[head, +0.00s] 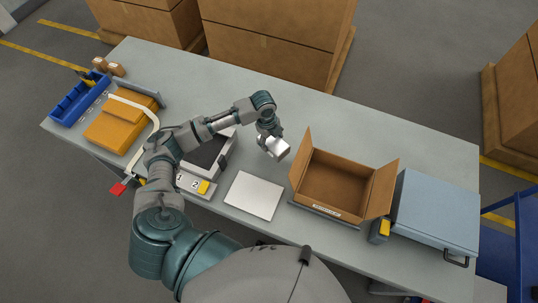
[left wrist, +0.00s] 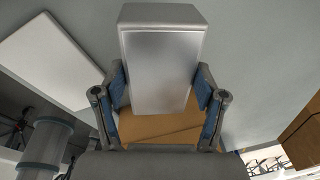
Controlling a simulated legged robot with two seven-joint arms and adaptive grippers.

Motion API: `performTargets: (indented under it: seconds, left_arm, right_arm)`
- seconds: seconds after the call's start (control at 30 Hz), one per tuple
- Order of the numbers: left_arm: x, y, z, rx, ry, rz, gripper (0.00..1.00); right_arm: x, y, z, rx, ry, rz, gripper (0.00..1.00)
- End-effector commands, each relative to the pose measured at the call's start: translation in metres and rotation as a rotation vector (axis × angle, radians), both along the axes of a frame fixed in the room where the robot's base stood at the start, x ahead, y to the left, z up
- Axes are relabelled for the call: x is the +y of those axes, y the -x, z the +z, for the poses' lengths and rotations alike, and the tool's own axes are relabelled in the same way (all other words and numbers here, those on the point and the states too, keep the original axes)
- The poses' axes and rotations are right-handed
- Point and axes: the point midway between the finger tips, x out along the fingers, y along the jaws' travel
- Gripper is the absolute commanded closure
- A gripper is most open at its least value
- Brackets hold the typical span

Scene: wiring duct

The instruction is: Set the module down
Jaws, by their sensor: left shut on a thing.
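The module, a small silver-white box (head: 279,148), also fills the upper middle of the left wrist view (left wrist: 160,65). My left gripper (head: 270,136) is shut on it, with one blue-padded finger on each side of it in the left wrist view (left wrist: 160,88). In the head view the module is over the table, between a dark-topped device and the open carton. Whether it touches the table is hard to tell. A flat white plate (head: 254,196) lies on the table in front of it; a pale panel shows in the left wrist view (left wrist: 58,58). My right gripper is not in view.
The open cardboard carton (head: 340,183) stands right of the module, flaps up. A grey-blue case (head: 436,218) is at the table's right end. A dark-topped device (head: 208,152), orange boxes (head: 118,122) and a blue bin (head: 78,98) are left. The table behind the module is clear.

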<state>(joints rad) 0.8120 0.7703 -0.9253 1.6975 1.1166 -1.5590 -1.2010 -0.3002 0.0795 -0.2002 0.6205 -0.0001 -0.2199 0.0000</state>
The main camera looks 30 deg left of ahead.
Motion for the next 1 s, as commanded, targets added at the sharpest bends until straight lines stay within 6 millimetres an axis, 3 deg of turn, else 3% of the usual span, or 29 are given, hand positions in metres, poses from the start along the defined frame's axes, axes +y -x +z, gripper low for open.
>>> performTargets:
  seconds: [0.43, 0.67, 0.7, 0.77, 1.0]
  left_arm:
    - [0.0, 0.0, -0.053, 0.0, 0.0, 0.002, 0.86]
    - [0.0, 0.0, -0.057, -0.003, 0.0, 0.002, 0.86]
    - [0.0, 0.0, -0.058, -0.001, 0.0, 0.002, 0.19]
    - [0.0, 0.0, -0.058, -0.001, 0.0, 0.002, 0.04]
    - [0.0, 0.0, -0.058, -0.001, -0.001, 0.002, 0.03]
  right_arm:
    - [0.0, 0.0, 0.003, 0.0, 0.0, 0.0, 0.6]
    - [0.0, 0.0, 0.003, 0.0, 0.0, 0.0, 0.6]
    - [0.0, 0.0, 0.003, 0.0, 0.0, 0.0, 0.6]
    - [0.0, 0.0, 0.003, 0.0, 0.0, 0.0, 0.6]
    - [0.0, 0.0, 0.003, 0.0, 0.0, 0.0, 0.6]
